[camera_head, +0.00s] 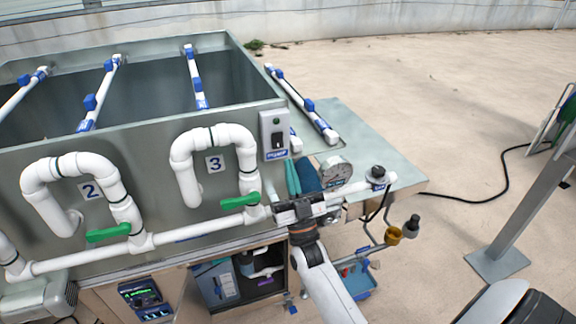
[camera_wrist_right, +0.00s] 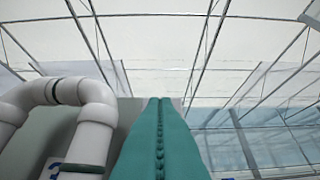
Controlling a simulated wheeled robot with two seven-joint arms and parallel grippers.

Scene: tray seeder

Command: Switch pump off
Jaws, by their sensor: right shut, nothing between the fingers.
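A grey switch box (camera_head: 273,129) with a dark switch face and a blue label is fixed to the front of the metal tank, near its right corner. Whether the switch is on or off is too small to tell. My right gripper (camera_head: 291,166) is just below and right of the box in the head view. Its teal fingers point upward and are shut with nothing between them. In the right wrist view the shut fingers (camera_wrist_right: 159,104) fill the lower middle, and the switch box cannot be made out. My left gripper is not in view.
White pipe loop 3 (camera_head: 213,139) stands left of the box and shows in the wrist view (camera_wrist_right: 80,97). A green valve handle (camera_head: 240,201) sits below it. A round gauge (camera_head: 335,172) is right of my gripper. The floor to the right has open room.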

